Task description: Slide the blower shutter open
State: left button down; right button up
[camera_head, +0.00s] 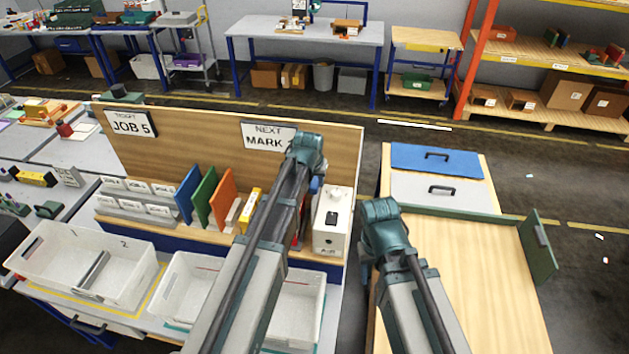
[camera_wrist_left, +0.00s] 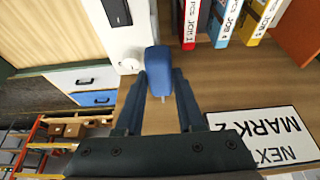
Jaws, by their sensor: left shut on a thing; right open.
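The blower is a white box (camera_head: 331,222) with a black switch and an "AIR" label, at the right end of the wooden bench. In the left wrist view the white box (camera_wrist_left: 122,38) is at the top, with a round fitting on it. My left gripper (camera_wrist_left: 160,88) is shut on a blue rounded piece (camera_wrist_left: 158,68) right beside the box. I cannot tell whether this piece is joined to the shutter. In the head view, my left gripper (camera_head: 315,186) is mostly behind its wrist. My right gripper (camera_head: 384,222) is over the wooden cabinet, its fingers hidden.
A wooden back panel (camera_head: 200,135) with "JOB 5" and "NEXT MARK" signs stands behind. White bins (camera_head: 85,262) line the bench front. The wooden cabinet top (camera_head: 465,275) on the right is clear.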

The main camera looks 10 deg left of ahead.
pick_arm(q)
jog(key=c, duration=0.5)
grip_release()
jog(key=shift+s+r+p, duration=0.15)
jog(key=shift+r+p, duration=0.15)
jog(key=shift+r, duration=0.05)
jog(key=shift+s+r+p, duration=0.1)
jog(key=shift+r+p, duration=0.25)
jog(key=shift+p, duration=0.05)
jog(key=s, duration=1.2)
jog(key=shift+f, duration=0.2)
